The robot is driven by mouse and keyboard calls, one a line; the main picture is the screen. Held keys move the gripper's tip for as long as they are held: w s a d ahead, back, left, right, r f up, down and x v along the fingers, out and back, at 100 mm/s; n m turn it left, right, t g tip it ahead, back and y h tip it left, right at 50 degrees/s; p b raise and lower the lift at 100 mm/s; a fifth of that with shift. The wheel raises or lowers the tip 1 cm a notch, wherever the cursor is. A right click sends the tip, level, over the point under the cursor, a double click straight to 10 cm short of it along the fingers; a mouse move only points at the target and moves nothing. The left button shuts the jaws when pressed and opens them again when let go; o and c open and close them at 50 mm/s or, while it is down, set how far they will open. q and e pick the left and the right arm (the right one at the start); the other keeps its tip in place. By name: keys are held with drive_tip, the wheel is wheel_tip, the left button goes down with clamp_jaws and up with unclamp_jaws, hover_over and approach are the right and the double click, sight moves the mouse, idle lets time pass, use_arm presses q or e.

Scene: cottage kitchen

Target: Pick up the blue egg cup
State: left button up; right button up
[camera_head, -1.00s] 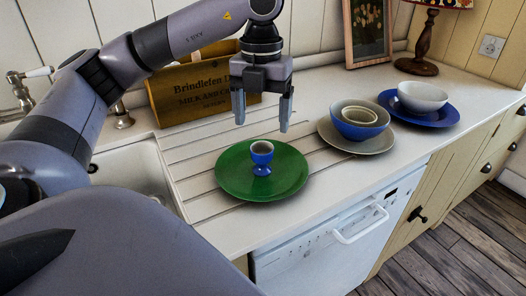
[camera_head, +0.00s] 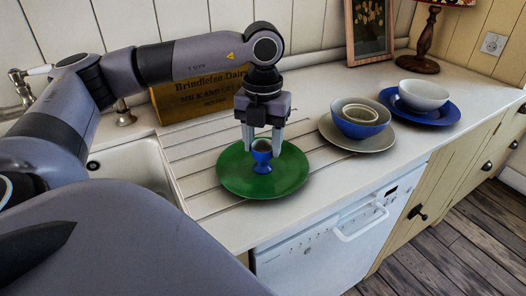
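The blue egg cup (camera_head: 261,166) stands upright on a green plate (camera_head: 236,183) on the worktop. Its inside is pale. My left gripper (camera_head: 262,152) points straight down over the egg cup, with one finger on each side of the cup's bowl. The fingers are apart, and I see no clear contact with the cup. My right gripper is not in view.
To the right, a grey plate (camera_head: 383,141) holds a stack of bowls (camera_head: 366,128), and a blue plate (camera_head: 443,114) holds a white bowl (camera_head: 423,93). A wooden crate (camera_head: 180,104) stands behind. The sink (camera_head: 135,164) is at the left.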

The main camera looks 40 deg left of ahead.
use_arm(q)
drive_tip(key=shift+c, duration=1.4)
drive_tip(key=shift+r, duration=0.15)
drive_tip(key=shift+r, duration=0.3)
wheel_tip(320, 180, up, 19)
drive_tip(key=p, duration=0.5)
drive_tip(key=shift+r, duration=0.15)
